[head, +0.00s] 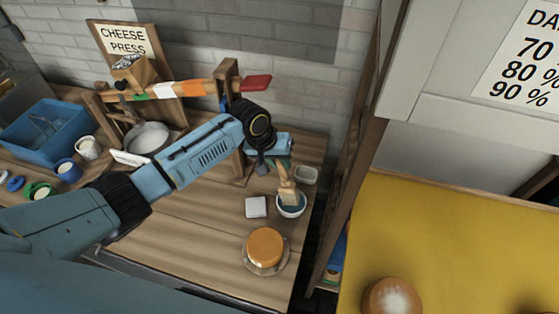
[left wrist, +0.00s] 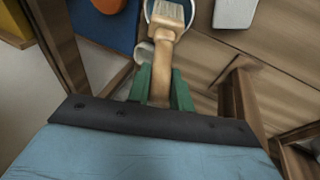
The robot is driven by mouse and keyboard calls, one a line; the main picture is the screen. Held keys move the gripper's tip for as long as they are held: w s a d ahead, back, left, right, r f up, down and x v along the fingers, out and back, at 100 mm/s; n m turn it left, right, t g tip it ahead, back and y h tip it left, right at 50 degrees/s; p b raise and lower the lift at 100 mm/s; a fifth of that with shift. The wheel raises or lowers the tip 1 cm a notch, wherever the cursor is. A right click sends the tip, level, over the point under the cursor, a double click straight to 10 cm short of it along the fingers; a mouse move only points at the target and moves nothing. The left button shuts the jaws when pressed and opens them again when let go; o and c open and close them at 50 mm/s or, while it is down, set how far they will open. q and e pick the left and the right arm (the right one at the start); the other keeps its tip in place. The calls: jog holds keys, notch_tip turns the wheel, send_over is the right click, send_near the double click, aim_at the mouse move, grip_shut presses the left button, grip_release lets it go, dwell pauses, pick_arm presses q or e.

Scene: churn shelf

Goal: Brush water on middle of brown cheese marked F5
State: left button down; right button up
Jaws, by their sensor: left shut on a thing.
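My left gripper (head: 282,168) is shut on the handle of a wooden brush (head: 287,186). In the left wrist view, the green fingers of my left gripper (left wrist: 161,85) stand on both sides of the brush handle (left wrist: 160,62). The brush points down, with its bristles at a small blue-white bowl (head: 292,212); I cannot tell how deep they reach or see the water clearly. A brown round cheese (head: 392,298) with a pale middle sits on the yellow shelf at the lower right, cut by the picture edge; no F5 mark is readable. My right gripper is not in view.
An orange cheese (head: 265,246) sits on a clear plate near the table's front. A white block (head: 256,207) and a pale dish (head: 305,175) flank the bowl. A wooden shelf post (head: 345,190) stands between table and yellow shelf (head: 440,230). A wooden press frame (head: 228,95) is behind.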

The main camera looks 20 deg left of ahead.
pick_arm(q)
jog(key=shift+f, duration=0.5)
dwell(0.4)
jog(key=shift+s+f, duration=0.1)
jog(key=shift+f, duration=0.1)
dwell(1.8)
notch_tip(320, 180, up, 3)
jog(key=p, duration=0.3)
jog(key=shift+f, duration=0.2)
jog(key=shift+r, duration=2.35)
